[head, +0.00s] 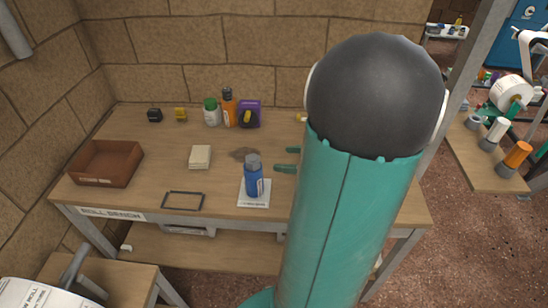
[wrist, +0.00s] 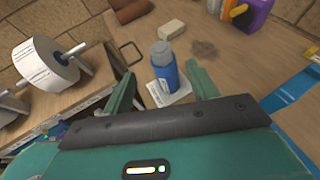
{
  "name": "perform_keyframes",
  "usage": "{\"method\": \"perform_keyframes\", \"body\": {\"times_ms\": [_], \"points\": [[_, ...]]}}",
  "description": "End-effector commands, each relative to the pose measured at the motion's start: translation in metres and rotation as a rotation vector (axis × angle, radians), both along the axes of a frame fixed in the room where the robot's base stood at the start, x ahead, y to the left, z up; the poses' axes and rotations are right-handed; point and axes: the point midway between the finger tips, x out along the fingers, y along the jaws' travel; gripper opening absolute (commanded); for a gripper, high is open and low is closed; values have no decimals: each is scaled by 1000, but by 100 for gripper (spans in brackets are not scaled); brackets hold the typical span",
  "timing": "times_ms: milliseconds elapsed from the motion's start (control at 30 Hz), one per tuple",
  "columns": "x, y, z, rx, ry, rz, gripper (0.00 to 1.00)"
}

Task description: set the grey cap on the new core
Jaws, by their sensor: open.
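A blue, bottle-like cylinder (head: 253,182) with a grey top (head: 253,160) stands upright on a white card on the bench. In the wrist view the blue cylinder (wrist: 166,78) and its grey top (wrist: 161,48) show ahead, between the lines of my fingers. I cannot tell whether this top is the task's cap. My gripper (wrist: 161,69) is open and empty, with green fingers apart. In the head view its fingertips (head: 286,159) show right of the blue cylinder. On the right side table stand a white cylinder (head: 497,129) and an orange cylinder (head: 518,154), each with a grey end.
The roll bench (head: 130,190) also bears a brown tray (head: 105,163), a cream block (head: 200,156), a dark frame (head: 183,208) and several containers at the back. A paper roll (wrist: 45,69) on a spindle shows left in the wrist view. My arm hides the bench's right part.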

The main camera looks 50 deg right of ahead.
Motion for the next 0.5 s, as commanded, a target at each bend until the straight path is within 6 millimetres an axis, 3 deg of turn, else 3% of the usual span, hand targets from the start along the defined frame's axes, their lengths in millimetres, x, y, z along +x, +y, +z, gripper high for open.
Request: {"method": "perform_keyframes", "body": {"times_ms": [133, 333, 433, 500], "points": [[-9, -2, 4, -1, 1, 0, 58], [-7, 2, 6, -12, 3, 19, 58], [4, 24, 11, -77, 19, 122, 58], [16, 54, 17, -172, 39, 259, 58]]}}
